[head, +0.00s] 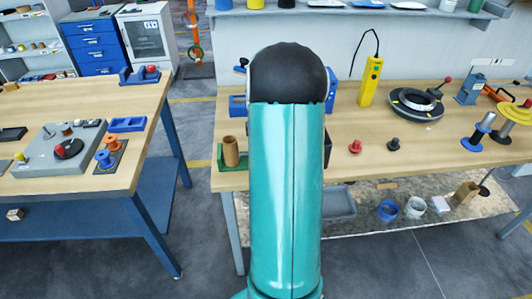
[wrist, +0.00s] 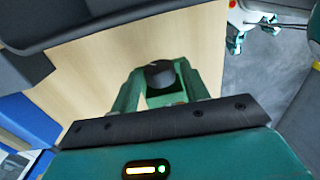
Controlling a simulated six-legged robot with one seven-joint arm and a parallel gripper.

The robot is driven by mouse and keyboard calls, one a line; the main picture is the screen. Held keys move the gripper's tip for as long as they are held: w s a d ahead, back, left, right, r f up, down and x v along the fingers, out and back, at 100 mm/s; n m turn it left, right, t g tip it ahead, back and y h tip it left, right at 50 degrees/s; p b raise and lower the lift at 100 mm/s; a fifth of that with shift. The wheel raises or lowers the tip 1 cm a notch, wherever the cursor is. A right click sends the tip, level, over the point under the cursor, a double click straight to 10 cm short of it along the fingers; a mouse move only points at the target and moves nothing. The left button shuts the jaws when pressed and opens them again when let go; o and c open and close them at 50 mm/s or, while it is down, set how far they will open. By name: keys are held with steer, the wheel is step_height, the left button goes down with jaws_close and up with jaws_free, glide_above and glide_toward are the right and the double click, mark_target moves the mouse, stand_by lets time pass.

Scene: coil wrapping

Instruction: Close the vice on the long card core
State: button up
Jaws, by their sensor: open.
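A brown card tube (head: 231,151) stands upright in a green holder (head: 233,180) at the near left edge of the right bench. Blue parts, perhaps of a vice, show on the left (head: 238,106) and right (head: 332,98) of my arm, which hides what lies between. In the wrist view my gripper (wrist: 160,69) is open, its two green fingers spread. A dark round knob (wrist: 159,75) shows between the fingers; I cannot tell whether they touch it. A large dark shape (wrist: 85,18) and a blue surface (wrist: 35,122) lie to the left. My arm hides the gripper in the head view.
On the right bench (head: 420,155) stand a yellow hand control (head: 371,82), a black ring on a round base (head: 416,103), a red knob (head: 355,146) and a black knob (head: 393,144). A second bench (head: 60,97) stands left across a floor gap.

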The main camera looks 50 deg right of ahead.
stand_by(0.3)
steer(key=shift+s+a+t+h, duration=0.2)
steer(key=shift+a+t+h, duration=0.05)
steer(key=shift+t+h, duration=1.05)
steer(key=shift+h, duration=0.2)
steer(key=shift+s+a+f, duration=0.1)
steer(key=shift+s+a+t+h, duration=0.15)
steer(key=shift+t+h, duration=0.35)
steer(key=shift+h, duration=0.1)
steer(key=shift+a+f+t+h, duration=0.1)
steer(key=shift+t+h, duration=0.6)
